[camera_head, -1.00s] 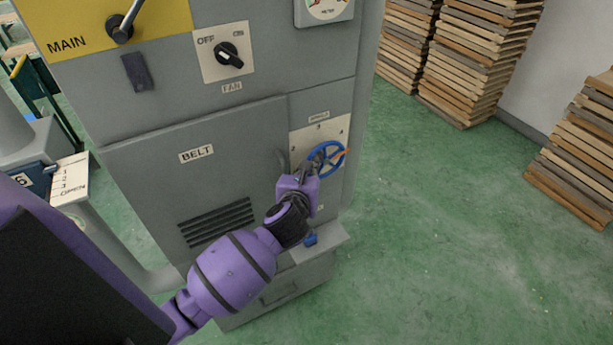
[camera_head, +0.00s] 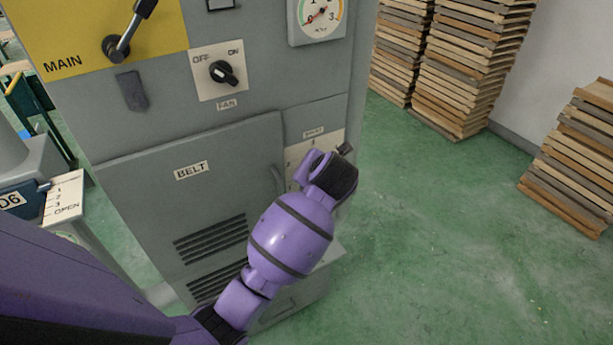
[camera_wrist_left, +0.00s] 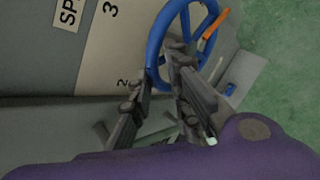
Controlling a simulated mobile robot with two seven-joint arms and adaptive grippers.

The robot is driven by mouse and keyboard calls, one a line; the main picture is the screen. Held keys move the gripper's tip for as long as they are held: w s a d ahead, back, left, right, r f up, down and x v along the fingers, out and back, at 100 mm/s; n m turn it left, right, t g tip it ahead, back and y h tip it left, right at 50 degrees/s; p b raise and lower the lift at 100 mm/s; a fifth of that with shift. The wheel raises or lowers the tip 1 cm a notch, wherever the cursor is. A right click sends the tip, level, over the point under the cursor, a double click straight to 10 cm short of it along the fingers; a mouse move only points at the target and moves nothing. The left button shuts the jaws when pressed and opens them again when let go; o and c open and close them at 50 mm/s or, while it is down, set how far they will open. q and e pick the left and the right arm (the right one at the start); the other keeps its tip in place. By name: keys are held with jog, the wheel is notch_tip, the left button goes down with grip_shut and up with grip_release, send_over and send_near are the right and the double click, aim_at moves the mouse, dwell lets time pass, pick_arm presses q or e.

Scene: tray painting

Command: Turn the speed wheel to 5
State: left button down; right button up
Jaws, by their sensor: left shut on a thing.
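The blue speed wheel (camera_wrist_left: 155,42) shows in the left wrist view, mounted on a pale dial plate (camera_wrist_left: 104,50) where 2 and 3 are readable. An orange pointer (camera_wrist_left: 213,28) sits at the wheel's rim on the side away from 3; the number beside it is not visible. My left gripper (camera_wrist_left: 163,76) has its dark fingers closed on the near part of the rim. In the head view my purple wrist hides the wheel and fingertips; only the upper left of the dial plate (camera_head: 297,153) shows.
The grey cabinet carries a BELT door (camera_head: 228,160), a FAN knob (camera_head: 222,72), a MAIN lever (camera_head: 120,45) and a gauge (camera_head: 320,17) above the dial. Stacked boards (camera_head: 465,65) stand behind at right. The green floor right of the cabinet is open.

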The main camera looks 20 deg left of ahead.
pick_arm(q)
jog(key=shift+w+a+r, duration=0.15)
jog(key=shift+w+r, duration=0.15)
jog(key=shift+r, duration=0.45)
jog(key=c, duration=1.8)
grip_release()
jog(key=shift+o, duration=0.2)
jog(key=shift+f, duration=0.2)
jog(key=shift+s+f, duration=0.1)
jog(key=shift+f, duration=0.2)
jog(key=v, duration=1.2)
jog(key=shift+d, duration=0.25)
jog(key=shift+r, duration=0.1)
